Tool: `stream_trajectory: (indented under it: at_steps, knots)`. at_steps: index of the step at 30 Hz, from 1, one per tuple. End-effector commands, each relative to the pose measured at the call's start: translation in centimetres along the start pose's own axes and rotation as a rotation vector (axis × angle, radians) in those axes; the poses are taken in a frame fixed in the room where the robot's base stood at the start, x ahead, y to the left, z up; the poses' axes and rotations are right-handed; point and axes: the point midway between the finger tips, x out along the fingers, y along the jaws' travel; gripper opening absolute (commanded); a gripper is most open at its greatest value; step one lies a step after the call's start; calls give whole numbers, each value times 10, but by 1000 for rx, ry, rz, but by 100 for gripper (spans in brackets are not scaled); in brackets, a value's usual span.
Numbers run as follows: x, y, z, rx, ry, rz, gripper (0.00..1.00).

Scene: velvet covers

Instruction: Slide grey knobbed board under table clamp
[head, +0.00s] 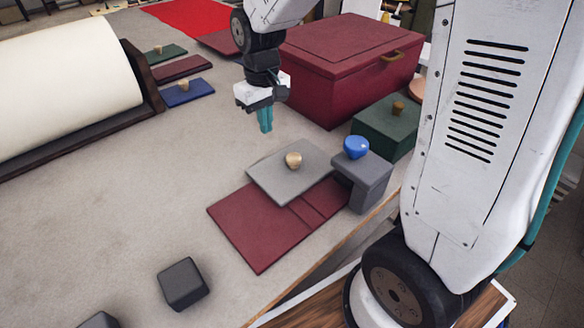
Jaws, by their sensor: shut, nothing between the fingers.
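The grey board (270,179) with a round wooden knob (293,160) lies partly on a dark red folded cover (252,233), beside the clamp. The table clamp (362,180) is a grey block with a blue knob (356,147) on top, at the table's right edge. The board's right end comes close to the clamp; I cannot tell whether any of it is under the clamp. My gripper (265,129) is above the table, behind and left of the board, pointing down with its teal fingers together and empty.
A large dark red box (345,75) and a green knobbed box (384,130) stand behind the clamp. A white roll (60,75) is at left, near several small knobbed boards (188,92). A dark cube (183,284) sits in front. The table's middle left is clear.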

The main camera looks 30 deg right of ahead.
Motion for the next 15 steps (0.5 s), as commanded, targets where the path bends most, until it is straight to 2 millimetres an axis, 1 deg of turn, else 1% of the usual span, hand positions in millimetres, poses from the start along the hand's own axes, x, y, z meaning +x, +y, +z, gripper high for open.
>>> stream_trajectory:
  at_steps: [15]
  knots:
    - [11,0,0,0,-1,0,0]
